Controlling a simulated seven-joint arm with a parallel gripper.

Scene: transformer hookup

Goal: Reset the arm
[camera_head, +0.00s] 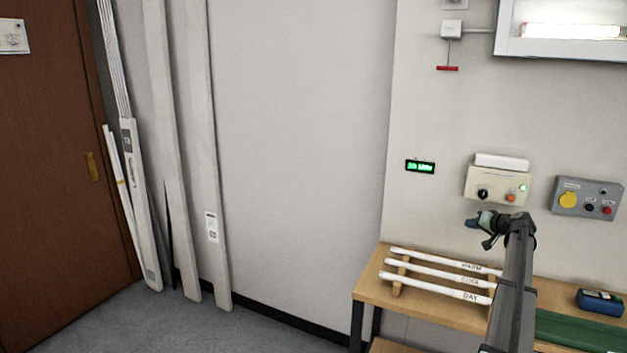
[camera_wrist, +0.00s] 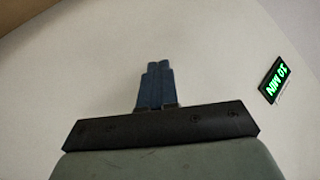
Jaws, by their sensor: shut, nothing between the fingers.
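My gripper (camera_head: 472,222) is at the end of my dark arm, raised above the wooden bench (camera_head: 371,290) and in front of the light wall. In the wrist view its two blue fingers (camera_wrist: 157,78) are together, with nothing between them. The gripper points left in the head view, above the rack of white tubes and below the beige control box (camera_head: 497,186). It looks apart from the tubes. A small black display with green text (camera_head: 420,167) is on the wall to its upper left; it also shows at the right of the wrist view (camera_wrist: 274,80).
White tubes (camera_head: 437,274) marked WARM, COOL and DAY lie on a wooden rack on the bench. A blue device (camera_head: 601,302) and a green mat (camera_head: 570,332) are at the right. A grey box with a yellow button (camera_head: 587,198) is on the wall. Long boxes lean at left.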

